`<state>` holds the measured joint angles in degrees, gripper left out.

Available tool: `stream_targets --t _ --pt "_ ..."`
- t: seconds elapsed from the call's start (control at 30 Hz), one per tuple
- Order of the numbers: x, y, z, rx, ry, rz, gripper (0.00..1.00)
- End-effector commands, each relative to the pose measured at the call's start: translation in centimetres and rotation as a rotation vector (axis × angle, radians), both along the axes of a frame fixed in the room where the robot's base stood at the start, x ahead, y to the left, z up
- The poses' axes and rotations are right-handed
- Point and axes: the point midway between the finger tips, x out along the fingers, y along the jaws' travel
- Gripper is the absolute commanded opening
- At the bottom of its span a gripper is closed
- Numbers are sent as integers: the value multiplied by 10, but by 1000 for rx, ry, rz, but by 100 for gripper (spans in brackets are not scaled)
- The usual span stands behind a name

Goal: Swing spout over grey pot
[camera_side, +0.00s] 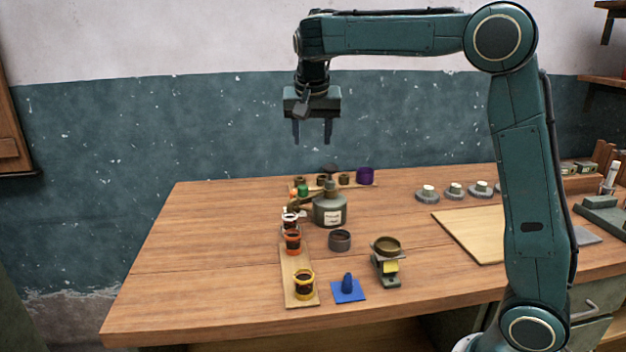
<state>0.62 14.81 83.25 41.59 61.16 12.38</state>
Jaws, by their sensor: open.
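A grey-green canister (330,210) with a white label and a knob on top stands mid-table. What looks like its spout (299,207) reaches out to the left, towards the row of pots on a wooden strip; its tip is too small to make out. The grey pot (340,241) stands on the bare table in front of the canister, and the spout is not over it. My gripper (312,141) hangs high above and behind the canister, fingers pointing down, open and empty.
A wooden strip (297,270) carries a white-rimmed, an orange and a yellow pot (303,284). A blue piece (348,288) and a brass-coloured bowl on a stand (387,248) are in front. Small pots and a purple pot (365,176) line the back. The table's left side is clear.

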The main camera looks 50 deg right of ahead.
Motion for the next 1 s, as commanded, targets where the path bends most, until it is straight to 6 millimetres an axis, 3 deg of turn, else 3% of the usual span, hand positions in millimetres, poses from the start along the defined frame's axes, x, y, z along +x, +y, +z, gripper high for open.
stream_targets --t 0.1,0.33,1.0 --pt "23 -6 -13 6 5 -82 48" --pt "52 -14 -34 15 2 -205 48" --pt "62 -21 -49 15 2 -246 48"
